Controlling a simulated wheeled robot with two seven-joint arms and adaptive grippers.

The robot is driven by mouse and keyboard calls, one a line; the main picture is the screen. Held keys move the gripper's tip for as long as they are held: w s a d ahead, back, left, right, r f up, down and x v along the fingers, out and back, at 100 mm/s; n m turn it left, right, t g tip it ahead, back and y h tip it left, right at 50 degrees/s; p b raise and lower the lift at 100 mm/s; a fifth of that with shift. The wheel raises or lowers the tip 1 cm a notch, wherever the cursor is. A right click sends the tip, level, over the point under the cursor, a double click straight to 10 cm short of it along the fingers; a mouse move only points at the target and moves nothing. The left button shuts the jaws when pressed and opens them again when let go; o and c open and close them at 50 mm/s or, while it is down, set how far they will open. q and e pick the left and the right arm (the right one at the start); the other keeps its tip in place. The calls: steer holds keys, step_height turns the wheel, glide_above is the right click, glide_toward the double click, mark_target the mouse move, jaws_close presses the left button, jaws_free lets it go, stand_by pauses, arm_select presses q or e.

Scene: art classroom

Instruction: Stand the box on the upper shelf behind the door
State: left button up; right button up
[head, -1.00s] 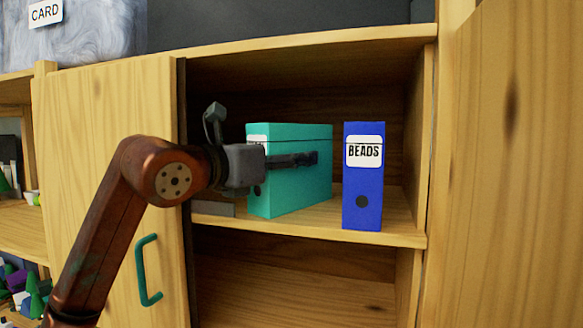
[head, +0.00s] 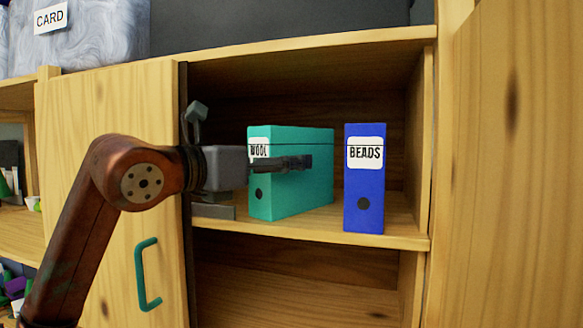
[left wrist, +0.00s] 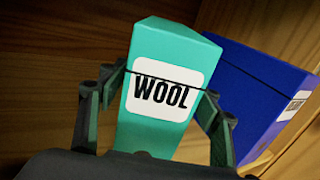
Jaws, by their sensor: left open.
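The teal box labelled WOOL (head: 310,190) stands upright on the upper shelf (head: 400,228), left of the blue box. It also shows in the left wrist view (left wrist: 160,70). My left gripper (head: 285,163) is open at the box's label end, with its fingers (left wrist: 162,100) on either side of the box. I cannot tell whether they touch it. The wooden door (head: 105,130) with a teal handle (head: 147,274) is on the left of the opening, behind my left arm. My right gripper is not in view.
A blue box labelled BEADS (head: 364,190) stands close to the right of the teal box. A small grey piece (head: 213,212) is at the shelf's left front. The lower compartment (head: 290,295) looks empty where visible. A wooden panel (head: 510,170) stands at the right.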

arm_select(q)
steer(key=b+v, duration=0.2)
steer(key=v, duration=0.5)
steer(key=shift+s+a, duration=0.5)
